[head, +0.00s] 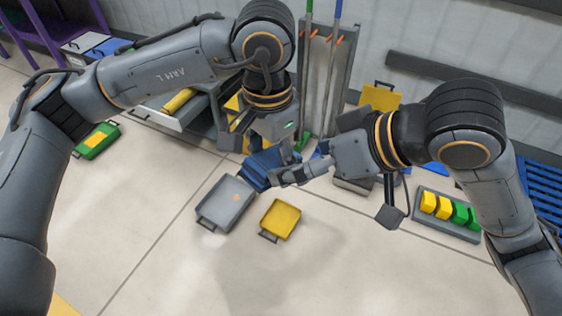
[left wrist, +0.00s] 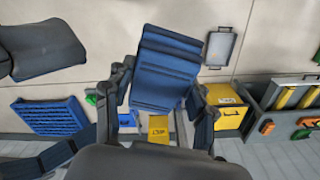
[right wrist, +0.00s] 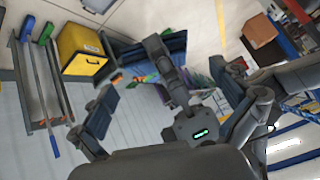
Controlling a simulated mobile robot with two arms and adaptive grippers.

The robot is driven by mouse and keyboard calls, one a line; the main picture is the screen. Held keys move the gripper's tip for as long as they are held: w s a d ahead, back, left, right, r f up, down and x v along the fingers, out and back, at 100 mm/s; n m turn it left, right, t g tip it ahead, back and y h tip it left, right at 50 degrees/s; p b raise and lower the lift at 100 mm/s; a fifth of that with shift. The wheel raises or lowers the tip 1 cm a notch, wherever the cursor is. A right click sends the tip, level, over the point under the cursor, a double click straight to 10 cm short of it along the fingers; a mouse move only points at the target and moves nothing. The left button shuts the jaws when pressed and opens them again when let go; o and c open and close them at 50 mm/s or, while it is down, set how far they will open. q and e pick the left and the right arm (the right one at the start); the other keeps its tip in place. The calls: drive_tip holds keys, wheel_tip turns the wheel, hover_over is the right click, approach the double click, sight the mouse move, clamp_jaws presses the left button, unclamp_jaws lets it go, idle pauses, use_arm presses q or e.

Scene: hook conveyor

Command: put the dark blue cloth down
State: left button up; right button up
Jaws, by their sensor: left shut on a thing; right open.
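The dark blue cloth (head: 257,172) is a folded, ridged bundle hanging below my left gripper (head: 268,148) in the head view. In the left wrist view the cloth (left wrist: 165,70) sits between the two fingers of the left gripper (left wrist: 160,95), which is shut on it. My right gripper (head: 290,174) reaches in from the right, close beside the cloth, and is open. In the right wrist view the dark blue cloth (right wrist: 165,50) shows partly behind my left gripper's parts, between the spread right fingers. I cannot tell whether the right fingers touch the cloth.
A grey tray (head: 226,203) and a yellow tray (head: 281,219) lie on the pale floor below the cloth. A rack with yellow and green blocks (head: 447,214) is at right. A green case (head: 97,141) lies at left. The lower middle floor is clear.

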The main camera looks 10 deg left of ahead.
sight(275, 167)
drive_tip(key=x, duration=0.7)
use_arm(q)
drive_tip(key=shift+d, duration=0.1)
use_arm(e)
drive_tip(key=c, duration=0.8)
use_arm(q)
drive_tip(key=o, duration=1.4)
drive_tip(key=shift+o, duration=1.2)
drive_tip(key=shift+r, duration=0.1)
